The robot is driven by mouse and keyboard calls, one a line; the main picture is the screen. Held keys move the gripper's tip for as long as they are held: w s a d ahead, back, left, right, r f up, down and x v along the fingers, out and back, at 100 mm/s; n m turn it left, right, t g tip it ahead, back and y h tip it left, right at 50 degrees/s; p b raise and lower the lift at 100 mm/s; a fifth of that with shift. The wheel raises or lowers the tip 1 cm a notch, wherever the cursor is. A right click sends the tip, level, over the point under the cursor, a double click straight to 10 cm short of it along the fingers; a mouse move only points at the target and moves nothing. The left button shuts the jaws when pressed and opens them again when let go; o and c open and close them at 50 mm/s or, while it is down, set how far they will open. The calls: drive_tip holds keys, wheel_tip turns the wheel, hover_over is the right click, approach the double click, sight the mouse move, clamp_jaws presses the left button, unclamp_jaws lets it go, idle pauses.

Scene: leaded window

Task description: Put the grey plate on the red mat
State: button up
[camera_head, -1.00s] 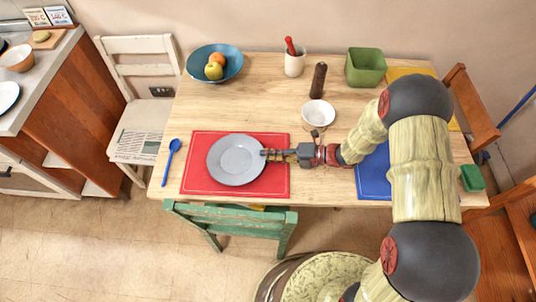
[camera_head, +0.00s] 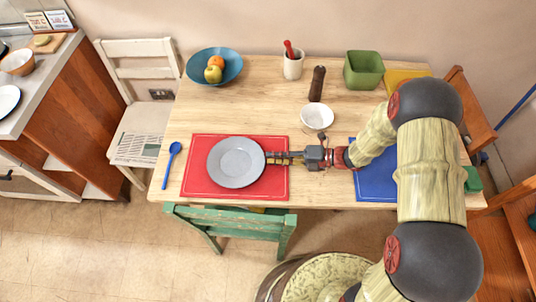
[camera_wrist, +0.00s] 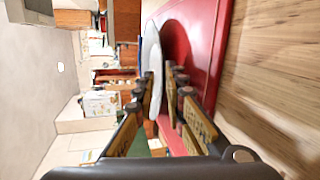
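The grey plate (camera_head: 236,162) lies over the red mat (camera_head: 200,180), near its middle, and looks level. In the wrist view the plate (camera_wrist: 152,60) shows nearly edge-on beside the red mat (camera_wrist: 205,45), with a dark shadow under its rim. My gripper (camera_head: 268,158) is at the plate's right edge, low over the mat. In the wrist view my gripper (camera_wrist: 160,88) has its fingers spread to either side of the plate's near rim, with gaps showing. The plate's underside contact with the mat is hidden.
A blue spoon (camera_head: 172,164) lies left of the mat. A white bowl (camera_head: 317,118), pepper mill (camera_head: 317,84), blue fruit bowl (camera_head: 214,68) and green container (camera_head: 363,70) stand behind. A blue mat (camera_head: 376,182) is at right. A green chair (camera_head: 230,222) is in front.

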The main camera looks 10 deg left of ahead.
drive_tip(key=p+v, duration=0.2)
drive_tip(key=v, duration=0.7)
drive_tip(key=shift+d+r, duration=0.1)
drive_tip(key=shift+d, duration=0.05)
